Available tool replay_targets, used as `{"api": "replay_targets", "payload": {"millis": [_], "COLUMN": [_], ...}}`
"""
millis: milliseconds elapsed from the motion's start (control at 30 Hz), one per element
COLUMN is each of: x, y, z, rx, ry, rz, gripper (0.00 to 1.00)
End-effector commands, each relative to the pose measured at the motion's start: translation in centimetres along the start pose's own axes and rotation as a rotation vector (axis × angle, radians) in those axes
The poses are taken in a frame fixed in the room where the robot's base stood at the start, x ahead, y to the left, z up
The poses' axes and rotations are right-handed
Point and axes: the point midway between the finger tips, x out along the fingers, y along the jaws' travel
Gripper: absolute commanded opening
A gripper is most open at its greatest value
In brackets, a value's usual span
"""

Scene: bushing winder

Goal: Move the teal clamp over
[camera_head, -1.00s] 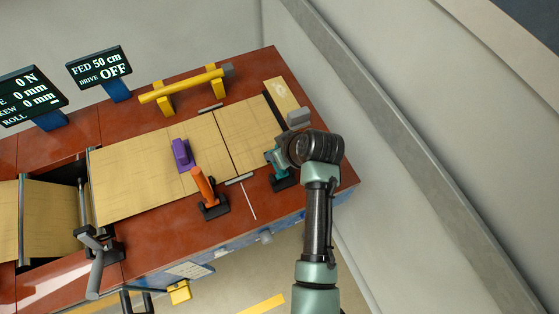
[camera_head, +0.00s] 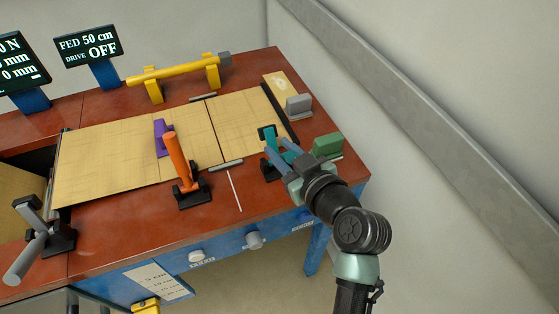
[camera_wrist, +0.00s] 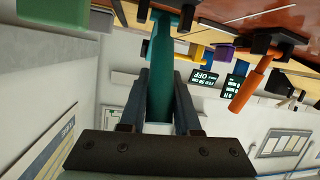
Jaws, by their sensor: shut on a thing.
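The teal clamp (camera_head: 271,144) is at the right end of the red bench, beside the near edge of the tan sheet. Its black base (camera_head: 269,173) rests on the bench top. My gripper (camera_head: 280,151) reaches in from the right and is shut on the clamp's teal handle. In the wrist view the teal handle (camera_wrist: 160,70) runs between the two fingers (camera_wrist: 160,98). The fingers and wrist hide part of the clamp, so I cannot tell its exact tilt.
An orange-handled clamp (camera_head: 178,160) stands left of the teal one, with a purple block (camera_head: 162,138) behind it. A green block (camera_head: 327,145) and a grey block (camera_head: 298,105) sit near the right end. A yellow bar (camera_head: 180,74) lies along the back. A wall rises to the right.

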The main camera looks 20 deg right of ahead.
Motion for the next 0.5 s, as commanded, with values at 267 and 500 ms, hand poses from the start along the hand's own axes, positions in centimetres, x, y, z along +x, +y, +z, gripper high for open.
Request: {"api": "replay_targets", "payload": {"millis": [267,500], "x": [-0.6,-1.2], "y": [-0.4,-0.6], "z": [1.7,2.4], "rx": [-0.019,-0.033], "ry": [0.151,0.265], "rz": [0.024,0.042], "gripper": [0.0,0.0]}}
